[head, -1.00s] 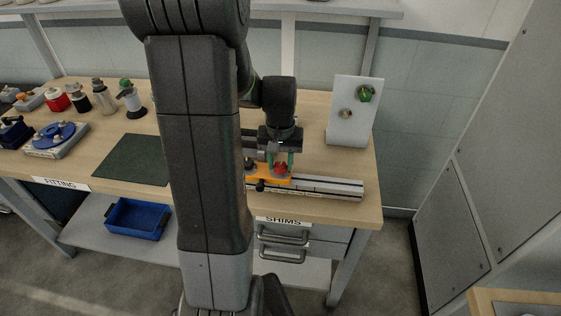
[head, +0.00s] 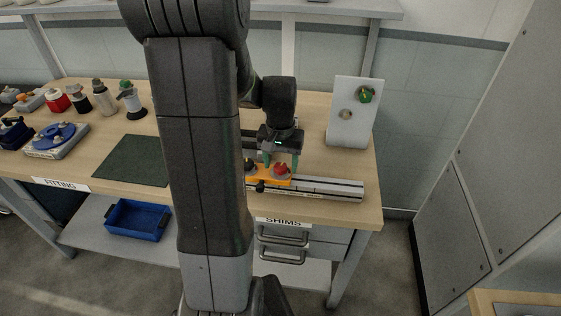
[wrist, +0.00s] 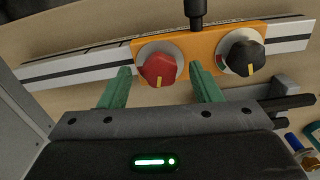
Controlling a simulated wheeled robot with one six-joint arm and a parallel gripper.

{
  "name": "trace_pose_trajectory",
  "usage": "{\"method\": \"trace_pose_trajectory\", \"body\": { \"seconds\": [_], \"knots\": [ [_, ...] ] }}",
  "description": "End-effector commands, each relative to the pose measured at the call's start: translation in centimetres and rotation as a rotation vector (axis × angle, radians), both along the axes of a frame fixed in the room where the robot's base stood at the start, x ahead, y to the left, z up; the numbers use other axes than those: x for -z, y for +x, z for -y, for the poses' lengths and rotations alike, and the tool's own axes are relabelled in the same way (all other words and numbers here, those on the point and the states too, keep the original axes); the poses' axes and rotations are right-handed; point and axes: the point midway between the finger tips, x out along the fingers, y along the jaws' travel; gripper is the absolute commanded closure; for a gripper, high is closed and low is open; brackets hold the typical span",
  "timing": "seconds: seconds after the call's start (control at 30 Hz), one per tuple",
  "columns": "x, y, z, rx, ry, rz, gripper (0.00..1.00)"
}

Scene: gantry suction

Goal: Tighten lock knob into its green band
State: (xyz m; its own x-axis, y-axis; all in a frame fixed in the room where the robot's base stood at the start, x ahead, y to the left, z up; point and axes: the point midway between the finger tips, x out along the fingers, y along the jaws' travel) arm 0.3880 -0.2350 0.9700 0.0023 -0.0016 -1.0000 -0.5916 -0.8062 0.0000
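An orange carriage (head: 268,179) sits on a silver rail (head: 325,188) at the bench's front edge. It bears a red knob (wrist: 158,70) with a yellow pointer mark and a black knob (wrist: 245,58) with a yellow mark, each on a pale round dial. The red pointer faces the gripper side. I cannot make out a green band clearly; a small coloured patch shows at the black knob's dial edge. My gripper (head: 281,165) is open, its green fingers to either side of the red knob and apart from it. The red knob also shows in the head view (head: 282,170).
A black post (wrist: 196,12) rises at the carriage's far edge in the wrist view. A white upright panel (head: 350,125) with a green knob stands behind at the right. Bare bench surrounds the rail's right end.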

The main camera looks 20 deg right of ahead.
Motion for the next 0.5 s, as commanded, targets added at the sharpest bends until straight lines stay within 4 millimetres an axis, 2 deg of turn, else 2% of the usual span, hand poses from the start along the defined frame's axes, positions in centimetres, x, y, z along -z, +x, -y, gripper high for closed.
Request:
{"method": "trace_pose_trajectory", "body": {
  "seconds": [0.27, 0.37, 0.5],
  "knots": [
    [-0.1, 0.0, 0.0, 0.0, 0.001, -0.001, 0.43],
    [-1.0, 0.0, 0.0, 0.0, 0.0, 0.001, 0.43],
    [-3.7, 0.1, 0.0, 0.0, -0.002, 0.005, 0.43]
  ]
}}
